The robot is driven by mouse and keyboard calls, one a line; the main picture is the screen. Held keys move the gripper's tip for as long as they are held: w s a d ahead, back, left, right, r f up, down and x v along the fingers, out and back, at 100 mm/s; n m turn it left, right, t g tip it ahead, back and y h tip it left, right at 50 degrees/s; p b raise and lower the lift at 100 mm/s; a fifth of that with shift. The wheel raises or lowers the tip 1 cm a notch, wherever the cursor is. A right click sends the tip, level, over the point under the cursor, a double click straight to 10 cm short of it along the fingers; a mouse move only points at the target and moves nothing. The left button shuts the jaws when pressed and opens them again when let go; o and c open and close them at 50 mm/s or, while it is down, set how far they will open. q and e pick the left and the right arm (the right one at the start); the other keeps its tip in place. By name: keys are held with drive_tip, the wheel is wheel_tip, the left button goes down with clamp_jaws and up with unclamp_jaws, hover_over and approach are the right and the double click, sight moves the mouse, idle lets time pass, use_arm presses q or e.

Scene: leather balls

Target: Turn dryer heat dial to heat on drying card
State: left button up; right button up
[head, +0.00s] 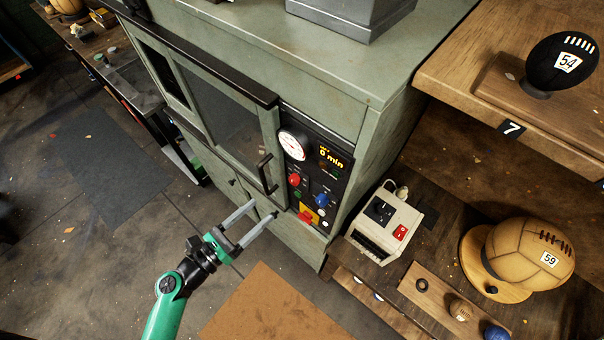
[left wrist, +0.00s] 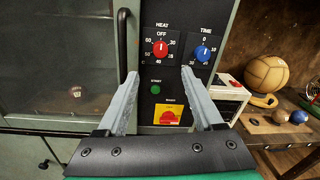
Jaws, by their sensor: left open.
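The dryer is a grey-green cabinet (head: 355,145) with a glazed door and a black control panel. Its red heat dial (head: 295,180) sits at the upper left of the controls; in the left wrist view the heat dial (left wrist: 160,48) has its mark up at OFF. A blue time dial (head: 322,200) is to its right, with its mark up near 0. My left gripper (head: 266,208) is open and empty, in front of the panel and apart from it. In the left wrist view its fingers (left wrist: 160,73) point at the panel, just below the heat dial. I cannot make out a drying card.
The black door handle (head: 265,173) stands out left of the dials. A red switch on a yellow plate (head: 308,216) is below. A cream box (head: 385,222) and a tan ball marked 59 (head: 528,255) stand on the bench to the right.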

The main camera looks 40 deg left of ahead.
sight(292, 183)
use_arm(q)
drive_tip(key=w+p, duration=0.1)
drive_tip(key=w, duration=1)
drive_tip(key=shift+d, duration=0.1)
clamp_jaws()
